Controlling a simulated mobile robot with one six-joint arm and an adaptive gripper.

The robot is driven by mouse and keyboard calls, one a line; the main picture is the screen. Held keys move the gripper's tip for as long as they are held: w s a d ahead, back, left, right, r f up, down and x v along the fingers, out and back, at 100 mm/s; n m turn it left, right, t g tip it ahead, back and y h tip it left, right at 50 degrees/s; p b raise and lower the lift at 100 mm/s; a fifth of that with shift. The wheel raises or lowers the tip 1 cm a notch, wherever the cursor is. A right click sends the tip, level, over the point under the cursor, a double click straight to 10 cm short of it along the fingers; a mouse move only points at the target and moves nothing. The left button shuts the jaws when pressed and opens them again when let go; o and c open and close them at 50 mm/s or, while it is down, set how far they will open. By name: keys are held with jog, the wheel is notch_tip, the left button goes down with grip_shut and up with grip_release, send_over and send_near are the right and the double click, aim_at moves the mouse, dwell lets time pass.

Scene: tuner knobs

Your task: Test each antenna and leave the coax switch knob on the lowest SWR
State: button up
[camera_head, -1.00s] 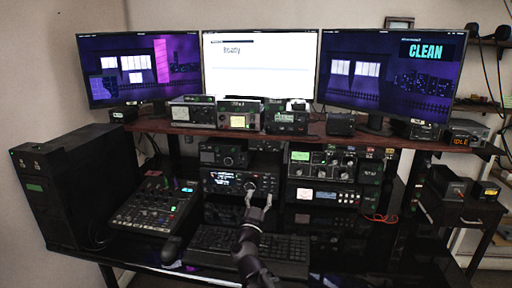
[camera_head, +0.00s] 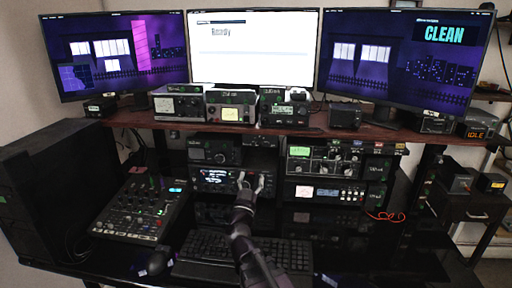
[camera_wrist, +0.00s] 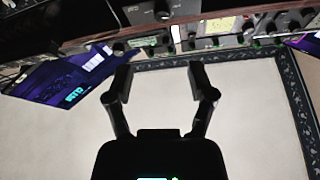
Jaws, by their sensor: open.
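My gripper (camera_head: 251,182) is open and empty in front of the middle radio (camera_head: 215,180). In the wrist view its two fingers (camera_wrist: 160,72) are spread apart with nothing between them. To its right stands a tuner-like unit (camera_head: 325,160) with a green meter and several knobs, above a unit with a white meter (camera_head: 324,192). A box with a lit cream meter (camera_head: 231,114) is on the shelf. I cannot tell which knob is the coax switch, and no SWR reading is legible.
Three monitors stand above the shelf (camera_head: 150,120); the middle monitor (camera_head: 253,60) reads "Ready" and the right one (camera_head: 400,75) reads "CLEAN". A mixer (camera_head: 145,210), keyboard (camera_head: 205,250) and mouse (camera_head: 155,262) occupy the desk. A red cable (camera_head: 385,216) lies at right.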

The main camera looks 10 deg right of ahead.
aim_at(259, 146)
jog(key=shift+w+a, duration=0.1)
jog(key=shift+w, duration=0.05)
jog(key=p+x, duration=0.5)
jog(key=x, duration=0.8)
jog(key=shift+w+r, duration=0.1)
jog(key=shift+w, duration=0.15)
grip_shut()
